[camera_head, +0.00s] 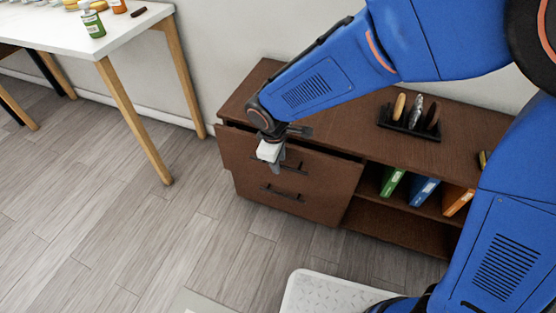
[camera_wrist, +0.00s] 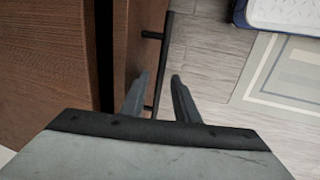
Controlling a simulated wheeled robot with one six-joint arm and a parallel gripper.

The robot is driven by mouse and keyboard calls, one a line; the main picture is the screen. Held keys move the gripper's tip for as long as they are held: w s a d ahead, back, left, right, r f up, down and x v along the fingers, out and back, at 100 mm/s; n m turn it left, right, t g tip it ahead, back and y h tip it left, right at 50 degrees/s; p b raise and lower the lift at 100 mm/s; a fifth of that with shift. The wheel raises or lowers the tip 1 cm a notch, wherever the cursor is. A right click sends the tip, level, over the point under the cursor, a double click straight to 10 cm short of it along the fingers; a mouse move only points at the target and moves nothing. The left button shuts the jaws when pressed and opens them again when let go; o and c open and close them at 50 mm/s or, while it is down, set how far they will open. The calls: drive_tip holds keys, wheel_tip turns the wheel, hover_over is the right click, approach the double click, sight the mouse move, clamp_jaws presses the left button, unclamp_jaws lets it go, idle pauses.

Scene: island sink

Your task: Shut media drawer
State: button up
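The brown wooden cabinet (camera_head: 300,95) has two stacked drawers on its left side. The upper drawer (camera_head: 335,172) stands partly open, with a dark gap behind its front. It has a black bar handle. The drawer front also shows in the wrist view (camera_wrist: 140,35), with the handle (camera_wrist: 165,45) beside it. The lower drawer (camera_head: 255,191) appears shut. My gripper (camera_head: 277,165) is at the upper drawer's handle and hides part of it. In the wrist view my gripper's fingers (camera_wrist: 160,76) are apart, close to the handle; whether they touch it I cannot tell.
Green, blue and orange binders (camera_head: 425,190) stand in the cabinet's right shelf. A dark holder (camera_head: 408,127) with tools sits on top. A white table (camera_head: 80,32) with wooden legs stands at the left. The floor (camera_head: 160,225) before the drawers is clear.

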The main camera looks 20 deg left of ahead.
clamp_jaws()
drive_tip(key=shift+w, duration=0.1)
drive_tip(key=shift+w+d, duration=0.1)
drive_tip(key=shift+w, duration=1.9)
unclamp_jaws()
drive_tip(key=shift+w, duration=0.1)
drive_tip(key=s+r, duration=0.1)
drive_tip(key=r, duration=0.7)
drive_tip(key=s+r, duration=0.2)
drive_tip(key=r, duration=0.7)
drive_tip(key=shift+s, duration=0.25)
